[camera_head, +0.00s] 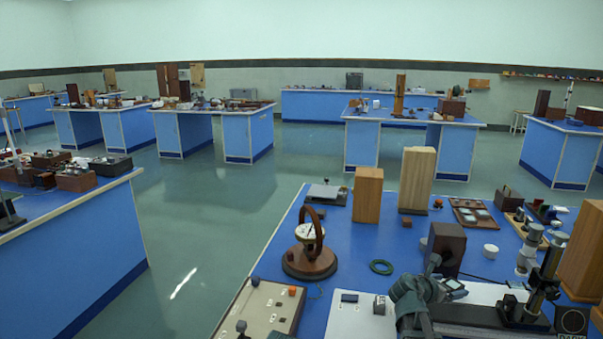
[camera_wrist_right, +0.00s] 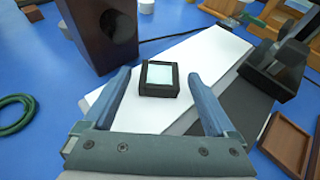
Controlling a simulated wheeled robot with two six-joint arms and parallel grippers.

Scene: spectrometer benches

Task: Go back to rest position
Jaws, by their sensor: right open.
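My right gripper (camera_head: 432,287) is low over the front right of the near blue bench. In the right wrist view its two blue-grey fingers (camera_wrist_right: 160,76) are spread wide. A small black box with a pale, glassy top (camera_wrist_right: 159,79) sits on a white board (camera_wrist_right: 208,62), seen between and beyond the fingertips. No contact between the fingers and the box shows. The space between the fingers holds nothing that I can see gripped. My left gripper is not in view.
A dark wooden box with a round hole (camera_wrist_right: 102,32) stands close by, and a green ring (camera_head: 381,267) lies on the bench. Tall wooden blocks (camera_head: 417,179), a round-based instrument (camera_head: 309,262) and a black stand (camera_head: 541,283) crowd around. Open floor (camera_head: 215,225) lies left.

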